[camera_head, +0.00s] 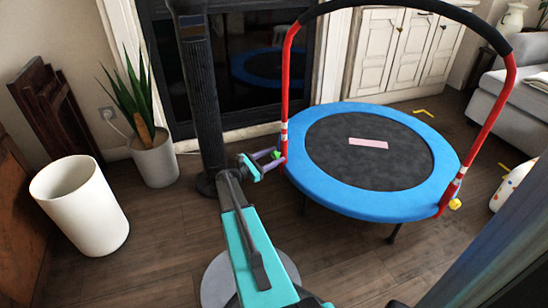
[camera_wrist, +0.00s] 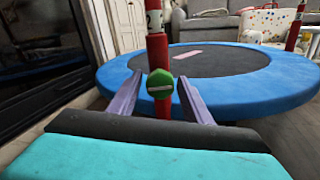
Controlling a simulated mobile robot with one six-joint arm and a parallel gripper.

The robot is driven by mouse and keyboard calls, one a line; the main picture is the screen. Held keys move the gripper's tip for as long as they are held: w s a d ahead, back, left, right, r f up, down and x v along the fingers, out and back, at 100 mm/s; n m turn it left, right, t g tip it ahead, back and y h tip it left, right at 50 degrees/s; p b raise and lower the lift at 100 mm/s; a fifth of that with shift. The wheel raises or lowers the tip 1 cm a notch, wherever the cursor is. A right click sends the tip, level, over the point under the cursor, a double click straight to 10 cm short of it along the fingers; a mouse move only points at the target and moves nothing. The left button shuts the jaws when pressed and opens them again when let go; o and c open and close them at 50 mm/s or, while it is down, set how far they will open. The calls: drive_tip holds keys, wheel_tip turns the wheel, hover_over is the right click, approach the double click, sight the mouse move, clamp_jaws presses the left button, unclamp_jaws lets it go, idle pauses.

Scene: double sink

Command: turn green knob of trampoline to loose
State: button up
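The trampoline (camera_head: 309,172) has a blue rim, a dark mat and a red handlebar with a black padded top. Its green knob (camera_wrist: 160,84) sits low on the near red post (camera_wrist: 157,52), with a pale line lying nearly level across its face. In the head view the green knob (camera_head: 276,154) is small and partly hidden by my gripper (camera_head: 272,157). My gripper's two purple fingers (camera_wrist: 158,97) are spread apart, one on each side of the knob. In the wrist view I see gaps between the fingers and the knob, and cannot tell how deep it lies between them.
A yellow knob (camera_head: 455,204) is on the other post. A white bin (camera_head: 82,208) and a potted plant (camera_head: 155,158) stand at the left. A dark column (camera_head: 203,90) rises close behind my arm.

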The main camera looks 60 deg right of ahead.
drive_tip(key=c, duration=0.8)
drive_tip(key=n+p, duration=0.1)
drive_tip(key=p, duration=0.2)
drive_tip(key=shift+r, duration=0.2)
drive_tip(key=n+p, duration=0.1)
drive_tip(key=p, duration=0.2)
drive_tip(key=shift+n, duration=0.3)
drive_tip(key=n+p, duration=0.6)
drive_tip(key=p, duration=0.6)
drive_tip(key=n+p, duration=0.4)
drive_tip(key=p, duration=0.2)
drive_tip(key=shift+f+n+p, duration=0.1)
drive_tip(key=shift+n+p, duration=0.2)
drive_tip(key=shift+s+a+f+n+p, duration=0.1)
drive_tip(key=shift+n+p, duration=0.25)
drive_tip(key=shift+n, duration=0.8)
drive_tip(key=shift+f+n+p, duration=0.1)
drive_tip(key=shift+n+p, duration=0.2)
drive_tip(key=shift+n, duration=0.85)
drive_tip(key=o, duration=1.1)
drive_tip(key=shift+c, duration=0.2)
